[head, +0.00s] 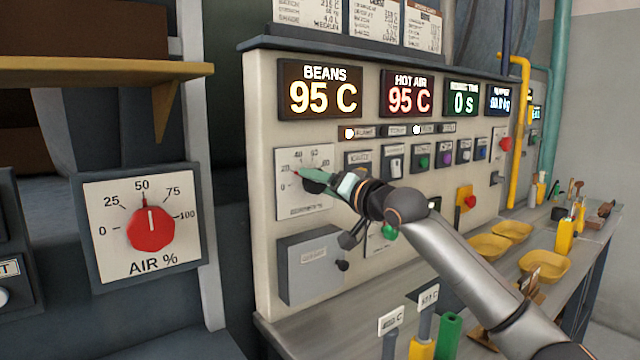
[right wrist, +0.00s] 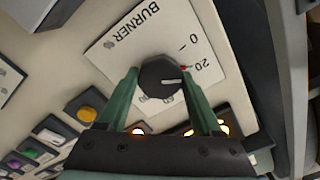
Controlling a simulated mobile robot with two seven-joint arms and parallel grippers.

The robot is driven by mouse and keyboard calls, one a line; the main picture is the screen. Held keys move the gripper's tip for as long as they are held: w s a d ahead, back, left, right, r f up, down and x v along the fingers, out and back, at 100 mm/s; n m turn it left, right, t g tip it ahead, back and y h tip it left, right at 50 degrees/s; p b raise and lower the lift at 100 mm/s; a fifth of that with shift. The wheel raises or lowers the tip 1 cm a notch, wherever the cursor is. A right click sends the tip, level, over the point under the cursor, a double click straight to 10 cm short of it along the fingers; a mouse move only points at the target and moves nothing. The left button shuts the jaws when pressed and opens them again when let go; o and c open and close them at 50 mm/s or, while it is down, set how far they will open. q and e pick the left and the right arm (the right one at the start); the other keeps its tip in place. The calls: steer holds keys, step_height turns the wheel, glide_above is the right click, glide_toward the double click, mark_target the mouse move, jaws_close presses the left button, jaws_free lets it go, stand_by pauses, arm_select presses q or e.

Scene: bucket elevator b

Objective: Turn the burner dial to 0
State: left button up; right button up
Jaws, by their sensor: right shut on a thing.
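The burner dial (right wrist: 163,77) is a dark round knob on a white plate (right wrist: 110,50) marked BURNER, with 0 and 20 readable in the right wrist view. A small red pointer tip shows beside the 20 mark. In the head view the plate (head: 287,207) is on the cream panel's left, and the dial (head: 313,186) is partly hidden by my gripper. My right gripper (head: 318,180) has green fingers shut around the dial, one on each side; they also show in the right wrist view (right wrist: 163,92). My left gripper is not in view.
Displays for BEANS (head: 320,90) and HOT AIR (head: 407,93) both read 95 C above the dial. A grey box (head: 308,268) sits below it. A red AIR % dial (head: 151,230) stands at left, near 50. Yellow trays (head: 545,265) lie on the counter at right.

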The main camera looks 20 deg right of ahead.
steer(key=shift+c, duration=0.8)
arm_select(q)
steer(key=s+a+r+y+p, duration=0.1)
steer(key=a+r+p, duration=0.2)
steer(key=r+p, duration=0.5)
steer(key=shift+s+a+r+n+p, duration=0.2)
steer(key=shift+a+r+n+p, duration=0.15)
steer(key=shift+p, duration=1.5)
arm_select(e)
steer(key=shift+n, duration=4.1)
steer(key=o, duration=1.3)
steer(key=shift+o, duration=0.2)
steer(key=shift+s, duration=0.1)
